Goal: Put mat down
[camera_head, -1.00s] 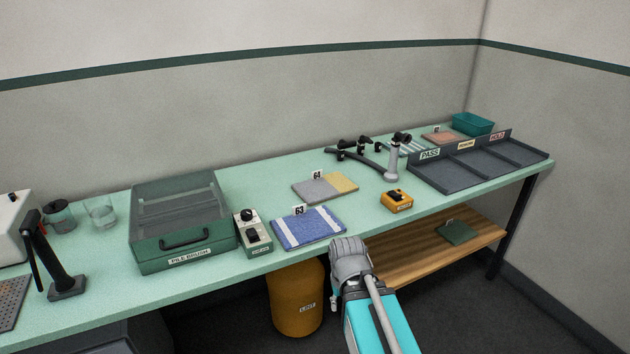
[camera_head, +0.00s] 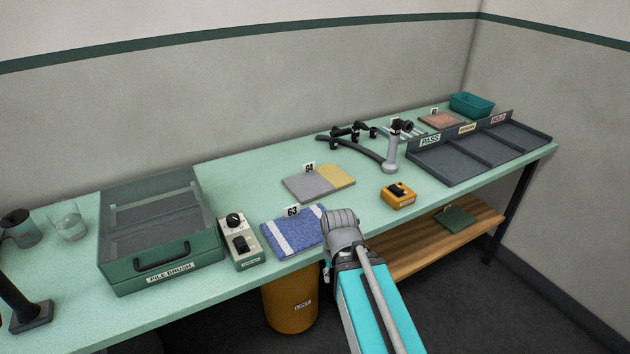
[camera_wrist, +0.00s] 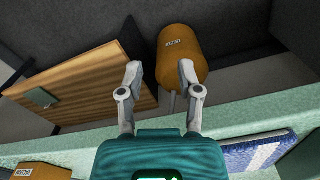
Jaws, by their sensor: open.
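A blue mat with white stripes (camera_head: 290,236) lies flat on the green bench near its front edge, with a number tag at its back edge. It shows in part at the lower right of the wrist view (camera_wrist: 248,157). A grey and yellow mat (camera_head: 312,184) lies behind it, also tagged. A pinkish mat (camera_head: 440,121) lies at the far right back. A dark green mat-like piece (camera_head: 456,217) lies on the wooden shelf below. My gripper (camera_wrist: 160,68) is open and empty, fingers apart. In the head view my gripper (camera_head: 342,228) overlaps the blue mat's right corner; its fingertips are hidden.
A grey divided tray (camera_head: 480,155) marked PASS and HOLD stands at the right, by a teal bin (camera_head: 472,104). An orange switch box (camera_head: 398,195), a control box (camera_head: 239,242) and the PILE BRUSH case (camera_head: 160,240) flank the mats. An orange lint bin (camera_head: 290,300) stands below.

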